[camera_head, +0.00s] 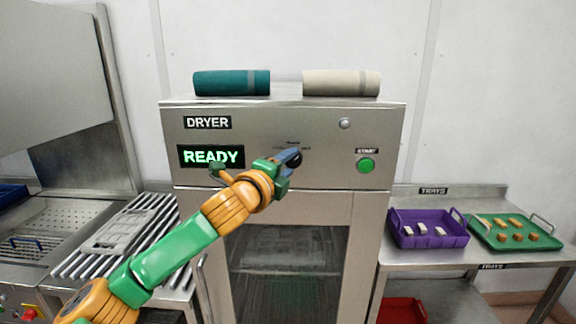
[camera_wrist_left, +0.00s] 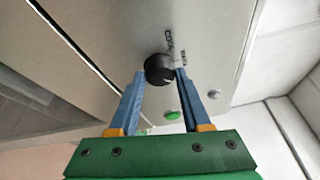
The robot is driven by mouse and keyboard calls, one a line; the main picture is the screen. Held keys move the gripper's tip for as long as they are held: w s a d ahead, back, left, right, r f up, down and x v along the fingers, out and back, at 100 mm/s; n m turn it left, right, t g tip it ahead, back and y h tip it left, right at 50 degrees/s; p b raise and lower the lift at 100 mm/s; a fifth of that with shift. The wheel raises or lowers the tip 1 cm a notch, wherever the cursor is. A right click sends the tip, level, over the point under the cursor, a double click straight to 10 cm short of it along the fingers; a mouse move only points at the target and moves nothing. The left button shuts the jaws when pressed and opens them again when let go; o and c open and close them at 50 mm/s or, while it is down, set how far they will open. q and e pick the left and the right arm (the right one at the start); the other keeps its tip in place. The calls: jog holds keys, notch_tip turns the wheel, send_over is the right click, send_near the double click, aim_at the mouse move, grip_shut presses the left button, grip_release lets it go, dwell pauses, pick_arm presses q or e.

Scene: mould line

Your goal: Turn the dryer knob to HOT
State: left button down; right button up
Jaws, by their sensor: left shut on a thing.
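The dryer (camera_head: 330,120) is a steel cabinet with a lit READY display (camera_head: 211,156). Its black knob (camera_head: 296,160) sits mid-panel, mostly hidden behind my left gripper (camera_head: 292,157) in the head view. In the left wrist view, the blue fingers of my left gripper (camera_wrist_left: 160,85) are around the round black knob (camera_wrist_left: 159,68), one on each side. The gripper is shut on the knob. Lettering beside the knob includes COOL; the HOT mark and the pointer setting cannot be made out. My right gripper is not in view.
A green START button (camera_head: 366,166) and a small round light (camera_head: 345,123) are right of the knob. Teal (camera_head: 232,83) and cream (camera_head: 342,83) rolled towels lie on top. A purple basket (camera_head: 428,243) and green tray (camera_head: 475,236) stand at right. A rack (camera_head: 110,240) is at left.

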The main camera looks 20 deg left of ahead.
pick_arm(q)
jog(key=shift+r+m, duration=0.25)
jog(key=shift+m, duration=0.25)
jog(key=c, duration=0.7)
grip_release()
jog(key=o, duration=0.3)
jog(key=shift+o, duration=0.2)
jog(key=shift+w+f, duration=0.1)
jog(key=shift+f, duration=0.05)
jog(key=shift+s+f, duration=0.1)
jog(key=shift+s, duration=0.15)
jog(key=s+b, duration=0.3)
jog(key=s, duration=0.3)
jog(key=shift+s+a+r+b, duration=0.35)
jog(key=shift+a+b, duration=0.05)
jog(key=shift+a, duration=0.05)
